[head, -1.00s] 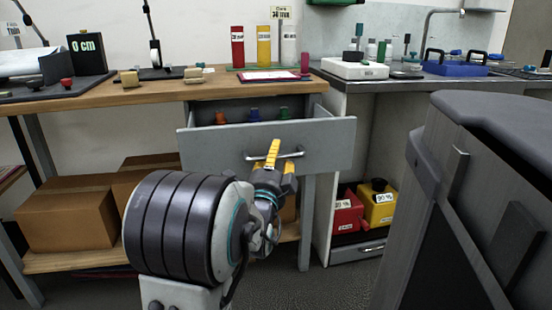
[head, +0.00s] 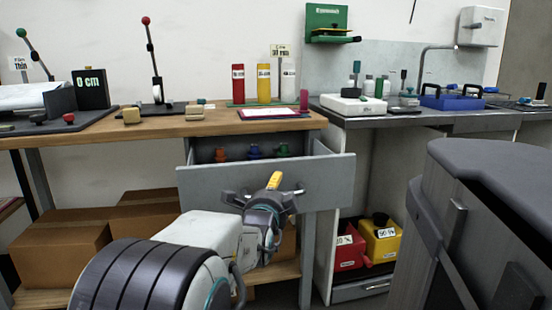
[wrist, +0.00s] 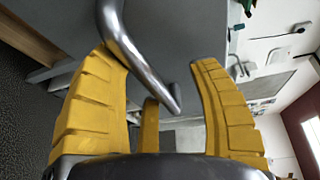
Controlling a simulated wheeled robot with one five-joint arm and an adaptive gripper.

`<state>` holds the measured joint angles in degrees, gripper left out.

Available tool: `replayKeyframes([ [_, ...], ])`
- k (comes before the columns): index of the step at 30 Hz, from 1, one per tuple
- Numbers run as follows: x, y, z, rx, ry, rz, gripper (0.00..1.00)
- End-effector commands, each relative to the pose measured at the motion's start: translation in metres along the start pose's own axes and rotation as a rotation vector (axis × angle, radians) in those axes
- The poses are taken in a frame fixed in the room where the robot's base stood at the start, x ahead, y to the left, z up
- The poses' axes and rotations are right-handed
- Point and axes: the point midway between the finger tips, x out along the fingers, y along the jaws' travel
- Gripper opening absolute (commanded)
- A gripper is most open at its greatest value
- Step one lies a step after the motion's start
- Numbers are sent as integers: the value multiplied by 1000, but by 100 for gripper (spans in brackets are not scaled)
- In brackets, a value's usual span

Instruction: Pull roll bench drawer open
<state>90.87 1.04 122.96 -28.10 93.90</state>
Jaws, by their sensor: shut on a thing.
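The grey bench drawer (head: 203,189) stands pulled out from under the wooden bench top in the head view. Small red, blue and green items show inside it. Its metal bar handle (wrist: 137,55) runs between my yellow fingers in the wrist view. My gripper (head: 274,181) is at the middle of the drawer front and is shut on the handle. In the head view my gripper hides much of the handle. The grey drawer front (wrist: 170,28) fills the upper middle of the wrist view.
The wooden bench (head: 180,128) carries a lever tool, bottles and small blocks. Cardboard boxes (head: 62,243) sit on its lower shelf. Red (head: 347,247) and yellow (head: 381,240) containers stand in the cabinet at the right. A large grey bin-like body (head: 490,220) stands at the near right.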

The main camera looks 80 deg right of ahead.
Motion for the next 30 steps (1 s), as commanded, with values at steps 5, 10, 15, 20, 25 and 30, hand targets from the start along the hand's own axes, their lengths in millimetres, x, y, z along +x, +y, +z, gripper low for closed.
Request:
replayKeyframes([
  [5, -12, -99, 10, 14, -30, -302, 47],
  [10, -2, -10, 4, 6, -7, -13, 47],
  [15, -6, -8, 3, 5, -5, -13, 47],
  [20, -15, -5, 2, 4, -4, -12, 47],
  [25, -25, -1, 1, 3, -3, -12, 47],
  [30, -35, 3, 1, 2, -3, -9, 47],
])
